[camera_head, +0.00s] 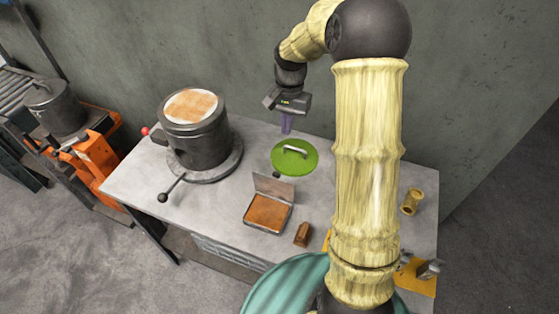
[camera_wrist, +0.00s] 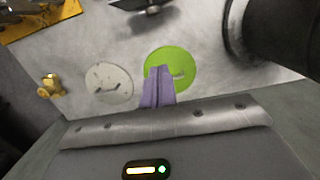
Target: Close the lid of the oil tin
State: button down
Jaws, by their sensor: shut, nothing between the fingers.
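A flat square tin (camera_head: 249,223) with brown contents, which I take for the oil tin, sits on the grey table. Its hinged lid (camera_head: 273,187) stands open, raised at the back edge. My gripper (camera_head: 286,130) is shut and empty, its purple fingers pointing down above the back of the table. It is behind the tin, beyond a green disc with a handle (camera_head: 295,158). In the wrist view the fingers (camera_wrist: 158,72) are together and overlap the green disc (camera_wrist: 182,62). A dark shape at the top edge of that view is cut off, so I cannot tell whether it is the tin.
A dark cylindrical pot (camera_head: 200,140) with a side lever stands left on the table (camera_head: 135,180). A brown block (camera_head: 303,234) lies right of the tin. A brass piece (camera_head: 412,201) stands at the right. The wrist view also shows a pale disc (camera_wrist: 108,80).

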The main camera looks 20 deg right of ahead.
aim_at(275, 183)
jog(key=s+a+f+p, duration=0.3)
jog(key=s+f, duration=0.1)
jog(key=f, duration=0.6)
jog(key=shift+f+p, duration=0.25)
jog(key=shift+p, duration=0.15)
jog(key=shift+a+f+b, duration=0.1)
jog(key=shift+a+b, duration=0.05)
jog(key=shift+b, duration=0.2)
jog(key=shift+s, duration=0.1)
jog(key=shift+s+t+b, duration=0.2)
jog(key=shift+t+b, duration=0.1)
